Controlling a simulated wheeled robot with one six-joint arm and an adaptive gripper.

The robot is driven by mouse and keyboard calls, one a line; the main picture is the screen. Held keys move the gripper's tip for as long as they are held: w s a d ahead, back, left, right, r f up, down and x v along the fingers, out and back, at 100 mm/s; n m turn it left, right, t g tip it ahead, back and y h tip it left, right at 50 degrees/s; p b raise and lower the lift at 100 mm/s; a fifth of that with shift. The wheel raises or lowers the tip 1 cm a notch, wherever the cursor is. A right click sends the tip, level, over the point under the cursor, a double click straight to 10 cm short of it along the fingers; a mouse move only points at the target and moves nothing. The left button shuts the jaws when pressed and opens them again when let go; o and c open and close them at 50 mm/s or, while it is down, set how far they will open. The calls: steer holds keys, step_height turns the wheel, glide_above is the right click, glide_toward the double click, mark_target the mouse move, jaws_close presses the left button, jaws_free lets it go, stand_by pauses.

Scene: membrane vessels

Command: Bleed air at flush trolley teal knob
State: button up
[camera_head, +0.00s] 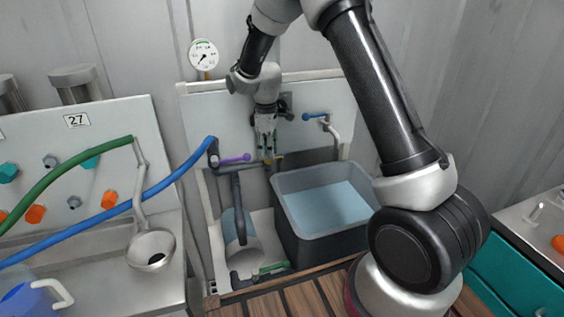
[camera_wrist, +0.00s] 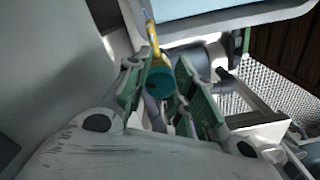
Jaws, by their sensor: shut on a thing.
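The teal knob (camera_wrist: 162,82) shows in the wrist view between the two green-padded fingers of my gripper (camera_wrist: 163,66). My gripper is shut on it. A yellow fitting (camera_wrist: 152,40) lies just beyond the knob. In the head view my gripper (camera_head: 267,146) points down at the pipework of the flush trolley (camera_head: 227,112), left of the grey tank. The teal knob is too small and covered by the fingers to make out there.
The grey water tank (camera_head: 288,240) stands right of my gripper. A purple lever (camera_head: 235,159) and a blue hose (camera_head: 165,183) are to the left; a blue lever (camera_head: 316,115) is to the right. A gauge (camera_head: 203,55) stands above. A panel marked 27 (camera_head: 77,120) is at far left.

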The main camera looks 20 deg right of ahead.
stand_by(0.5)
steer(key=m, duration=0.6)
steer(key=shift+m, duration=0.4)
steer(key=m, duration=0.6)
steer(key=o, duration=1.1)
steer(key=shift+c, duration=0.2)
